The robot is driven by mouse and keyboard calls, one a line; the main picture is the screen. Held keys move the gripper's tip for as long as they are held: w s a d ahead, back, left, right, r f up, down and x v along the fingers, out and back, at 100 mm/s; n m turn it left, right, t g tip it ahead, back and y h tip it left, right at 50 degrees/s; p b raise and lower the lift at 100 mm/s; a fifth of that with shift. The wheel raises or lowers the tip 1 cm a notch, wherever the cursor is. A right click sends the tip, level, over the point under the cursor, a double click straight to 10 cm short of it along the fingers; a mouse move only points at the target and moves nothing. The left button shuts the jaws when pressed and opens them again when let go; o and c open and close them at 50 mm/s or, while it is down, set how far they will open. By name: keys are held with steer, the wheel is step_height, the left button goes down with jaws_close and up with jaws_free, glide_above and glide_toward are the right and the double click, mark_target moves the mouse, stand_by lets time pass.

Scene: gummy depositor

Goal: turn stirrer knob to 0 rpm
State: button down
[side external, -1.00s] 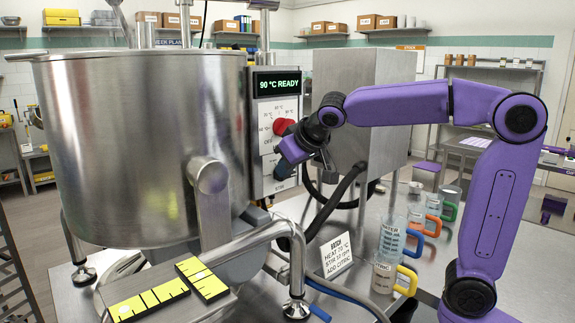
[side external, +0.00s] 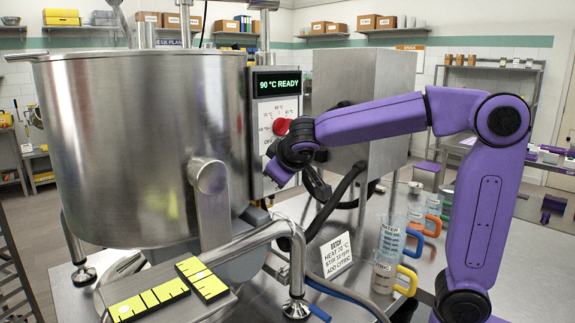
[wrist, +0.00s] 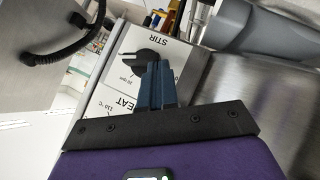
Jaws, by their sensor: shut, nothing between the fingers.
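The stirrer knob (wrist: 150,57) is black with a pointer shape, on a white panel marked STIR; a "20 rpm" mark is printed beside it. In the wrist view its pointer end is toward the left. My gripper (wrist: 155,68) has its blue fingers shut, with nothing between them, and their tips overlap the knob's lower edge in the picture. I cannot tell whether they touch it. In the side view my gripper (side external: 271,165) is in front of the lower control panel (side external: 260,182) and hides the stirrer knob there.
Above my gripper are a red knob (side external: 282,126) and a display (side external: 277,85) reading "90 °C READY". A large steel kettle (side external: 140,150) stands left of the panel. A black hose (side external: 343,196) hangs close on the right. Measuring jugs (side external: 390,262) and a batch card (side external: 335,256) stand on the bench.

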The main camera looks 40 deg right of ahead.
step_height(320, 180, down, 3)
steer(key=n+t+h, duration=0.1)
steer(key=n+h, duration=0.2)
steer(key=h, duration=0.2)
steer(key=shift+a+f+n+t+h, duration=0.1)
steer(key=shift+f+n+t+h, duration=0.05)
steer(key=shift+n+t+h, duration=0.2)
steer(key=shift+f, duration=0.35)
stand_by(0.6)
stand_by(0.4)
